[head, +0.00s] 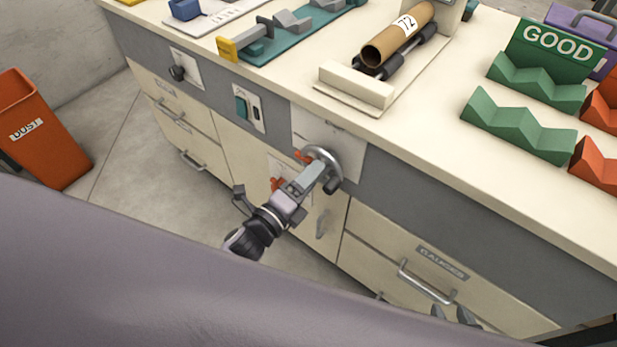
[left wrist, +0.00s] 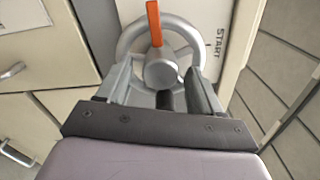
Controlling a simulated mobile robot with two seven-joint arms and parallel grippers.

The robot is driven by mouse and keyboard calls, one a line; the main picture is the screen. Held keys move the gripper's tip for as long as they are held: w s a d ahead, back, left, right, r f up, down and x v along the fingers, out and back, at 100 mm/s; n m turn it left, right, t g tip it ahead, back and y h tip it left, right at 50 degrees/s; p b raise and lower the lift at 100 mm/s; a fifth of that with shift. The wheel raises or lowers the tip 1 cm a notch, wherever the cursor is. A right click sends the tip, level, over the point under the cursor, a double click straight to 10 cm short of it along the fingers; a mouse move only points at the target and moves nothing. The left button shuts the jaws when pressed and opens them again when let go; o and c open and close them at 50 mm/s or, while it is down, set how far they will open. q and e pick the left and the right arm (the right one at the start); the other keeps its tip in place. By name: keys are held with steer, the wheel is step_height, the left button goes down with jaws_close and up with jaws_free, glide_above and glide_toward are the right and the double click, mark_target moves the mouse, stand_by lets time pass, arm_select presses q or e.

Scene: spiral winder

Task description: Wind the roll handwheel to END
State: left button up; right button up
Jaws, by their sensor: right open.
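The roll handwheel (head: 324,153) is a grey metal ring on a white plate on the cabinet front. In the left wrist view its rim (left wrist: 128,41) and round hub (left wrist: 161,70) show, with an orange pointer (left wrist: 154,22) running up from the hub. The word START (left wrist: 218,42) is printed to the right; I see no END mark. My left gripper (head: 318,170) is at the wheel, its fingers apart on either side of the hub and a dark handle (left wrist: 165,101). Contact is unclear. My right gripper (head: 453,314) is open and empty at the bottom, well below the wheel.
A cardboard tube marked 72 (head: 398,35) lies on rollers on the counter above. Green racks (head: 520,125) and a GOOD sign (head: 556,42) stand at right. A drawer handle (head: 425,284) sticks out lower right. An orange dust bin (head: 38,130) stands at left.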

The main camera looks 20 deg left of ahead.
arm_select(q)
steer(key=v, duration=0.7)
stand_by(0.3)
steer(key=shift+r, duration=0.1)
stand_by(0.9)
steer(key=s+a+n+g+y+p, duration=0.4)
steer(key=s+n, duration=0.6)
steer(key=n, duration=1.2)
steer(key=g+p, duration=0.2)
steer(key=p, duration=0.1)
steer(key=shift+s+a+f+n+g+p, duration=0.15)
steer(key=shift+s+f+n+g+p, duration=0.15)
steer(key=shift+s+f+n, duration=0.1)
